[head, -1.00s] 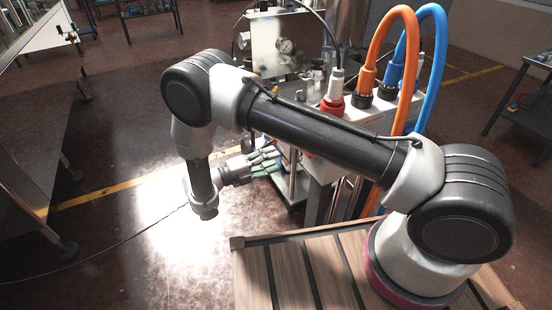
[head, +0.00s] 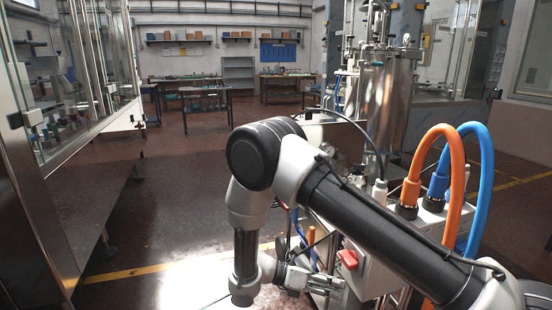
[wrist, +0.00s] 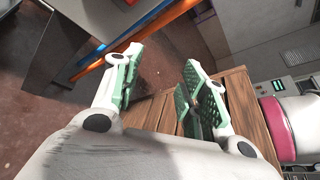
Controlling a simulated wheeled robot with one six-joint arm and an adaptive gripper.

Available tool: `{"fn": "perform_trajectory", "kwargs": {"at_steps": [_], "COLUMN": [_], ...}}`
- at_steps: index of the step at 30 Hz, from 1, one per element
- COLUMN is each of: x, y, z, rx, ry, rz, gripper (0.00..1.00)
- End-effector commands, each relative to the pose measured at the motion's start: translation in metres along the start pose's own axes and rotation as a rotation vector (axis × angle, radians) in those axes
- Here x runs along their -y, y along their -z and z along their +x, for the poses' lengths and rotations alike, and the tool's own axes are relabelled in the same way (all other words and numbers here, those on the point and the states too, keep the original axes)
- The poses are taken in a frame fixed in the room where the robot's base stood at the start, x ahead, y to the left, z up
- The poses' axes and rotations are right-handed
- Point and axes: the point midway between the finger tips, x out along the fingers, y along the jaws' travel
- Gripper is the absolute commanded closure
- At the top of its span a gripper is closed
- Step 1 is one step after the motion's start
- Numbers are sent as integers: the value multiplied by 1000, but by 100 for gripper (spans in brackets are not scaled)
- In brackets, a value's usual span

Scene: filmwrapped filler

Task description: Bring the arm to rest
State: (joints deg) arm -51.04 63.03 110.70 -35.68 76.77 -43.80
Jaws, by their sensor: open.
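My gripper (head: 318,281) is low in the head view, at the end of my bent arm, beside the filling machine (head: 372,262). In the wrist view my gripper (wrist: 162,62) shows two green-padded fingers spread apart, with nothing between them. The elbow of my arm is raised, and the forearm hangs down from it. Part of the gripper is cut off or hidden by the machine's parts in the head view.
An orange hose (head: 457,205) and a blue hose (head: 487,180) arch up close to my arm at the right. A steel-framed glass machine (head: 45,215) stands at the left. Workbenches (head: 205,100) are at the back. The red-brown floor (head: 170,205) between is clear.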

Motion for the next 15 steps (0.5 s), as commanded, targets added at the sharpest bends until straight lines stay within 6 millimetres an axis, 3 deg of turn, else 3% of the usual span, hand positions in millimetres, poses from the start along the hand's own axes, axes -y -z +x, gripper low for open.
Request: {"fn": "perform_trajectory", "kwargs": {"at_steps": [15], "x": [154], "y": [-115], "z": [16], "rx": [-789], "ry": [225], "rz": [1045], "gripper": [57]}}
